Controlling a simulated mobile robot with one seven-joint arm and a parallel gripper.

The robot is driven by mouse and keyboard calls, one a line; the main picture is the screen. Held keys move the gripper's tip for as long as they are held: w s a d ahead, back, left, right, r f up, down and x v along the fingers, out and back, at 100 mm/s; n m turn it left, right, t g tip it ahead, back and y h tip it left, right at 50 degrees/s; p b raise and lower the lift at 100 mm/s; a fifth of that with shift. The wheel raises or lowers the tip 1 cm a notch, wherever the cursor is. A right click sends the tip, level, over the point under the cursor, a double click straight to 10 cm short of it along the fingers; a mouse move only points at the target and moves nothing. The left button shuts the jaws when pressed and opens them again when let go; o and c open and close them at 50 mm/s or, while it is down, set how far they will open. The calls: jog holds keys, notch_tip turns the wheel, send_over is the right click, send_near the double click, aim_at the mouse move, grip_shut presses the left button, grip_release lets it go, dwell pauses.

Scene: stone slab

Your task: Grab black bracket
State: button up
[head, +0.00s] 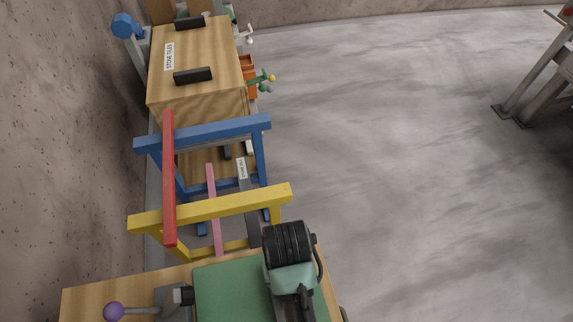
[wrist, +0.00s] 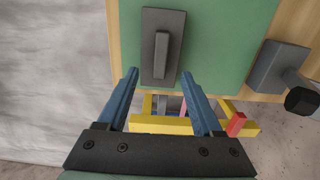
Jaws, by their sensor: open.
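A black bracket (wrist: 150,20), a flat dark plate with a raised upright bar, lies on the green surface (wrist: 225,40) in the wrist view. My gripper (wrist: 159,74) is open and empty, its two blue fingers apart. In that view the fingertips sit on either side of the bracket's lower end; I cannot tell how far above it they are. In the head view my arm's end covers part of the green surface (head: 225,290), and the bracket cannot be made out there.
A grey block (head: 172,300) with a purple-knobbed rod stands at left. Beyond are a yellow frame (head: 215,207), a blue frame (head: 215,130), a red bar (head: 169,180) and a wooden box (head: 215,50) with dark handles. Open floor (head: 410,180) lies right.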

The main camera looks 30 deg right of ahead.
jog(key=shift+w+f+p, duration=0.15)
jog(key=shift+f+p, duration=0.45)
jog(key=shift+f, duration=4.05)
grip_shut()
